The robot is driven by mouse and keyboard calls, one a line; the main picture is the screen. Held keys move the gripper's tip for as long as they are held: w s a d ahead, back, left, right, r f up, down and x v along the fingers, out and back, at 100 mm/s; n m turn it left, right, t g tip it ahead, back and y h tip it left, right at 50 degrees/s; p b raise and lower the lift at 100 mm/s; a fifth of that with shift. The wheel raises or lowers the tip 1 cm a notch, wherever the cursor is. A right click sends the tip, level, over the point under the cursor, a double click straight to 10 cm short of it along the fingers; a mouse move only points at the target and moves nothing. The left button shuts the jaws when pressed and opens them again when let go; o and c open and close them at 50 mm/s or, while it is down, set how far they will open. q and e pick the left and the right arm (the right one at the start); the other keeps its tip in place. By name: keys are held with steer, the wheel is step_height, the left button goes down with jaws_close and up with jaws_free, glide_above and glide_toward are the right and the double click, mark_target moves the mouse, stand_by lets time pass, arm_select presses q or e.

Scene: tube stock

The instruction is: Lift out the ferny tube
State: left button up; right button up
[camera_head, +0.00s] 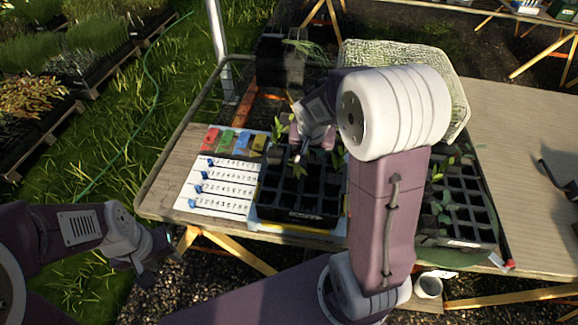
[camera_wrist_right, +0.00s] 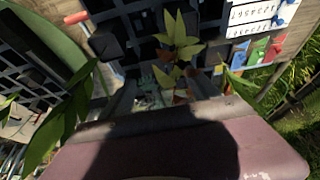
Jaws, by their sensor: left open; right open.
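A black cell tray (camera_head: 300,214) stands on the table with a few leafy seedlings (camera_head: 278,130) toward its back and right, many cells empty. My right gripper (camera_head: 299,150) is over the back of this tray, open, partly hidden by my own arm. In the right wrist view, a seedling with pointed yellow-green leaves (camera_wrist_right: 178,42) stands just beyond the fingers (camera_wrist_right: 162,98), and small bluish-green foliage (camera_wrist_right: 150,98) shows between them. I cannot tell which plant is the ferny one, nor whether a finger touches it. My left gripper (camera_head: 163,254) is open and empty, off the table's front left.
A second cell tray (camera_head: 462,240) with plants stands right of my right arm. A pale mesh basket (camera_head: 440,62) and a dark crate (camera_head: 280,72) stand behind. A numbered board with coloured tags (camera_head: 213,200) lies left of the tray. The table's right side (camera_head: 520,150) is mostly clear.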

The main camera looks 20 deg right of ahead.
mark_target(316, 159)
steer(key=f, duration=0.1)
steer(key=d+f, duration=0.2)
steer(key=f, duration=0.1)
steer(key=shift+w+d, duration=0.2)
steer(key=shift+w, duration=0.15)
steer(key=shift+w+a, duration=0.15)
steer(key=x, duration=0.5)
steer(key=shift+d+b, duration=0.25)
steer(key=shift+b, duration=0.1)
arm_select(q)
steer(key=shift+s+d+f, duration=0.2)
steer(key=shift+s+d, duration=0.05)
steer(key=shift+d, duration=0.4)
arm_select(e)
steer(key=shift+a, duration=0.15)
steer(key=shift+c, duration=0.3)
steer(key=c, duration=1)
arm_select(q)
steer(key=shift+s, duration=0.1)
arm_select(e)
jaws_close()
